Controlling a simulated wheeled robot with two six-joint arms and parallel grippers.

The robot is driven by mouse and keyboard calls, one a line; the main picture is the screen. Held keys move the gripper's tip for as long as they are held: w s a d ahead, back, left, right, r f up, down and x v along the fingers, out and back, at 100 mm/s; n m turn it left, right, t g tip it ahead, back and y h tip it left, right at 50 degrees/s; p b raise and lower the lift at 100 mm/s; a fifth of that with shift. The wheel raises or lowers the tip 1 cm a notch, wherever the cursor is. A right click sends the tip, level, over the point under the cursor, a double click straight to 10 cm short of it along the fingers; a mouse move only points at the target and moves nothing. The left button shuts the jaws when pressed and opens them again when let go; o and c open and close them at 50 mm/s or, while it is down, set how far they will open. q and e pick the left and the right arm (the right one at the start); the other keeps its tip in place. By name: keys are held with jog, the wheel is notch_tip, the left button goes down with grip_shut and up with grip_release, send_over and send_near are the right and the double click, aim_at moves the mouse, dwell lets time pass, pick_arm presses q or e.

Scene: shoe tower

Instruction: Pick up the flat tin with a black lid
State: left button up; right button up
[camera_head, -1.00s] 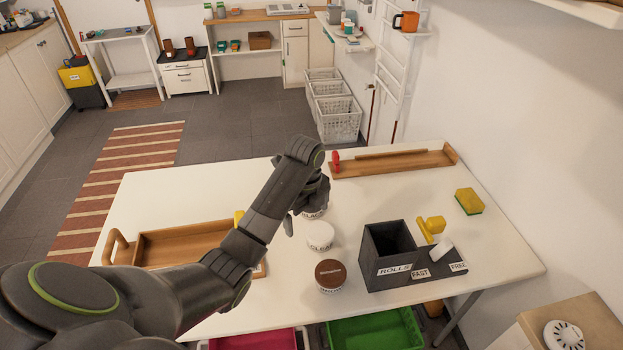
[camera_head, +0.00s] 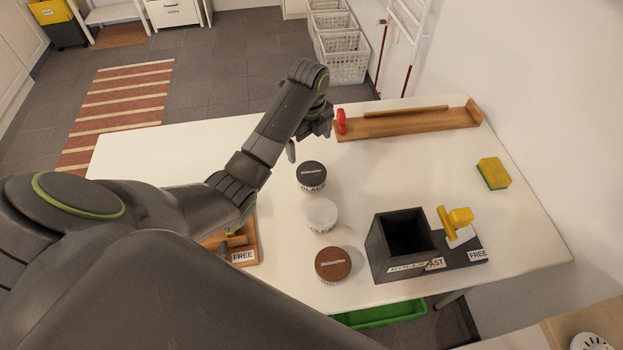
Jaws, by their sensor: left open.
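The flat tin with a black lid (camera_head: 311,176) stands upright on the white table (camera_head: 375,177), labelled BLACK on its side. It is the farthest of a row of three round tins. My left gripper (camera_head: 310,143) is open and empty, just beyond and above the black-lidded tin, apart from it. The arm comes in from the left. A white-lidded tin (camera_head: 321,215) and a brown-lidded tin (camera_head: 333,264) stand nearer in the same row. My right gripper is not in view.
A dark box with a side tray (camera_head: 401,241) and a yellow-handled tool (camera_head: 455,219) stand at right. A yellow-green sponge (camera_head: 493,173) lies farther right. A wooden rack (camera_head: 410,123) with a red object (camera_head: 341,121) is at the back. A wooden tray labelled FREE (camera_head: 242,256) is partly hidden by my arm.

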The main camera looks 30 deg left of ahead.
pick_arm(q)
jog(key=p, duration=0.1)
send_over(312, 172)
jog(key=f, duration=0.6)
jog(key=shift+s+a+f, duration=0.2)
jog(key=shift+a+f, duration=0.05)
jog(key=shift+f, duration=0.15)
jog(key=shift+d+f+p, duration=0.2)
jog(key=shift+f+p, duration=0.2)
jog(key=shift+f, duration=2.15)
jog(key=shift+w+f, duration=0.1)
jog(key=shift+f, duration=0.6)
jog(key=c, duration=1.1)
jog(key=shift+r, duration=0.1)
